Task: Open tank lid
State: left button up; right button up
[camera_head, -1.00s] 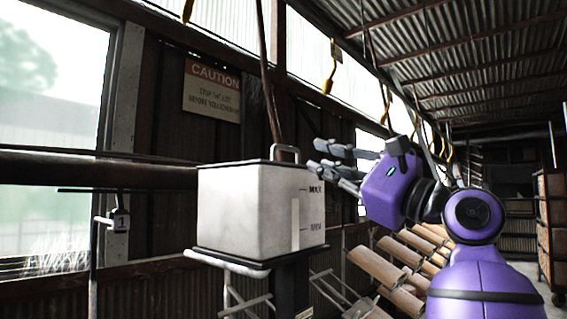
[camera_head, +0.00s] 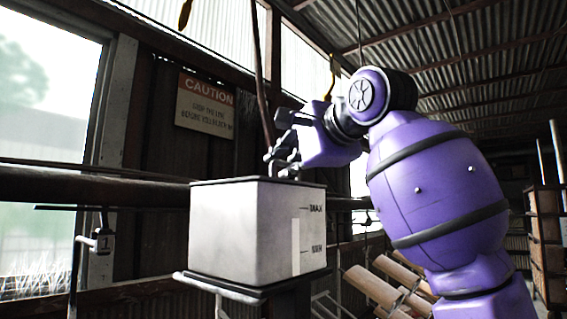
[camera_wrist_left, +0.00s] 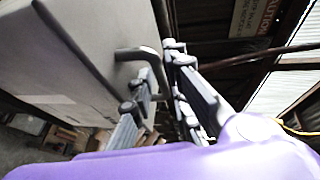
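The white tank (camera_head: 240,230) has level marks on its right face and a dark lid rim (camera_head: 250,180) along its top. The lid appears closed. My left gripper (camera_head: 279,160) is at the top of the tank, fingers pointing down, and hides the lid handle in the head view. In the left wrist view, the grey handle (camera_wrist_left: 140,54) stands out from the lid (camera_wrist_left: 85,60). My left gripper (camera_wrist_left: 160,65) is open there, with its fingers apart around the handle's bar; contact cannot be told. My right gripper is not in view.
The tank sits on a dark stand (camera_head: 230,285). A horizontal beam (camera_head: 90,188) and a caution sign (camera_head: 205,103) are on the wall behind. Cardboard rolls (camera_head: 385,285) lie to the right, below my arm. Hooks hang overhead.

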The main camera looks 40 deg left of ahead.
pick_arm(q)
jog(key=shift+w+a+f, duration=0.1)
jog(key=shift+w+a, duration=0.1)
jog(key=shift+a, duration=0.5)
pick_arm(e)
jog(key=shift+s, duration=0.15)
pick_arm(q)
grip_shut()
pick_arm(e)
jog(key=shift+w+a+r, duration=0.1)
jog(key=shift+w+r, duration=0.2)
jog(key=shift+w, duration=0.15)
